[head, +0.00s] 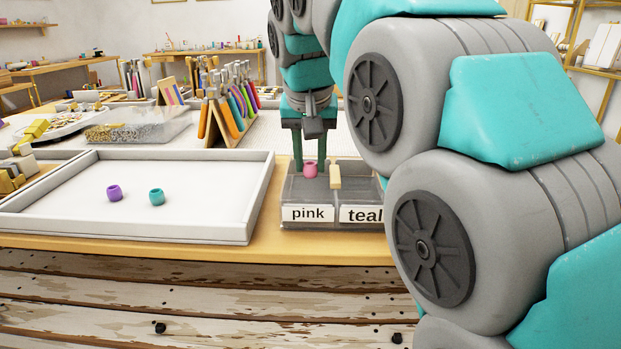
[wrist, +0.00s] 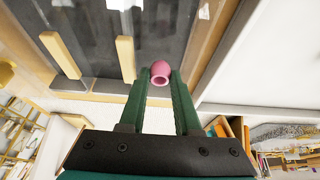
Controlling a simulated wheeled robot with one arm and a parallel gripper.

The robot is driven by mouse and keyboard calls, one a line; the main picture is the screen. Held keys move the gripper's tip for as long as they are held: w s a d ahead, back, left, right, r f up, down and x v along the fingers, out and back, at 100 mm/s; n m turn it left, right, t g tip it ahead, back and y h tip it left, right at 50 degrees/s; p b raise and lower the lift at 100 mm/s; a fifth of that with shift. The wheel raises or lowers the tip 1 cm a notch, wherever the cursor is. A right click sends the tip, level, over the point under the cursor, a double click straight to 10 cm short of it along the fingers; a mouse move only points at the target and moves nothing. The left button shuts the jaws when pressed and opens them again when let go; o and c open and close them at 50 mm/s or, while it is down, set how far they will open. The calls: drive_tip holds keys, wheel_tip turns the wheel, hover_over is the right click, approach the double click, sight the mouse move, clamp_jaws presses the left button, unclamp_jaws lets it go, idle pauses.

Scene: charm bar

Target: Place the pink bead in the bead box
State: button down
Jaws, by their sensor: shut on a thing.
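My gripper (head: 310,168) points down with its green fingers shut on the pink bead (head: 310,170). In the wrist view the pink bead (wrist: 160,72) sits between the fingertips (wrist: 161,76). The dark grey bead box (head: 298,188) stands at the table's front edge, with compartments labelled "pink" and "teal". The bead appears over or inside the pink compartment, left of a pale wooden divider (head: 335,176). I cannot tell its exact height above the floor of the box. The right part of the box is hidden behind my arm.
A white tray (head: 60,219) left of the box holds a purple bead (head: 114,192) and a teal bead (head: 156,196). Behind stand a rack of colourful tools (head: 230,105) and a clear bin (head: 138,126). The wrist view shows a second wooden divider (wrist: 60,54).

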sight(310, 173)
drive_tip(key=shift+f, duration=1.85)
drive_tip(key=shift+f, duration=0.1)
drive_tip(key=c, duration=0.9)
unclamp_jaws()
drive_tip(key=v, duration=1.2)
